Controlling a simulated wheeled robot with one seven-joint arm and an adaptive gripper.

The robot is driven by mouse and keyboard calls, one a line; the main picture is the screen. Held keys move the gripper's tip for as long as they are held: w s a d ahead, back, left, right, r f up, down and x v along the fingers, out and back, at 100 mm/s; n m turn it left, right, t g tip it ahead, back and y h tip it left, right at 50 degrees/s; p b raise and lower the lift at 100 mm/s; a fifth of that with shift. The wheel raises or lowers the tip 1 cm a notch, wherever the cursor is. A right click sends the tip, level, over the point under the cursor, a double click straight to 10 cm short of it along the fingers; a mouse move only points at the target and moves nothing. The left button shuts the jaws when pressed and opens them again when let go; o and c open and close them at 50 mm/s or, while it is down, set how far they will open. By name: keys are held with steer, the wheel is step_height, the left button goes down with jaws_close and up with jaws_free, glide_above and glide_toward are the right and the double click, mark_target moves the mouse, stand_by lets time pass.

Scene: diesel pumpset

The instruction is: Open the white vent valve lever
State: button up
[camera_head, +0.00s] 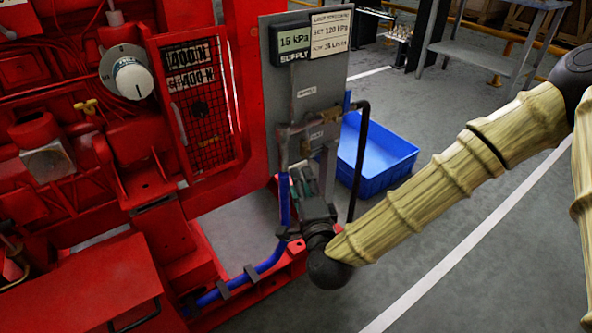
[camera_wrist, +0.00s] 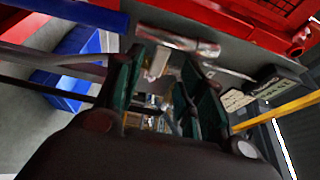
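My gripper (camera_head: 304,172) is just below the grey panel's lower fittings, its fingers pointing up. In the wrist view my gripper (camera_wrist: 168,72) has its dark green fingers apart, with a gap between them. A small whitish piece (camera_wrist: 157,62) shows near the fingertips, beside the left finger, below a metal pipe (camera_wrist: 178,38). It may be the white vent lever; I cannot tell whether a finger touches it. In the head view the lever is not clearly visible near the lower label (camera_head: 316,134), among the pipes and behind my fingers.
The grey panel (camera_head: 282,75) carries a supply display (camera_head: 294,42) reading 15 kPa and a printed card (camera_head: 331,31). A dark pipe (camera_head: 361,160) and blue hose (camera_head: 268,262) run close to my gripper. A blue bin (camera_head: 388,158) stands behind; the red pumpset (camera_head: 165,215) is left.

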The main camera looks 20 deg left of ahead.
mark_target(302, 162)
steer(key=b+x, duration=0.1)
steer(key=x, duration=0.5)
steer(key=shift+w+a, duration=0.1)
steer(key=shift+w, duration=0.1)
jaws_close()
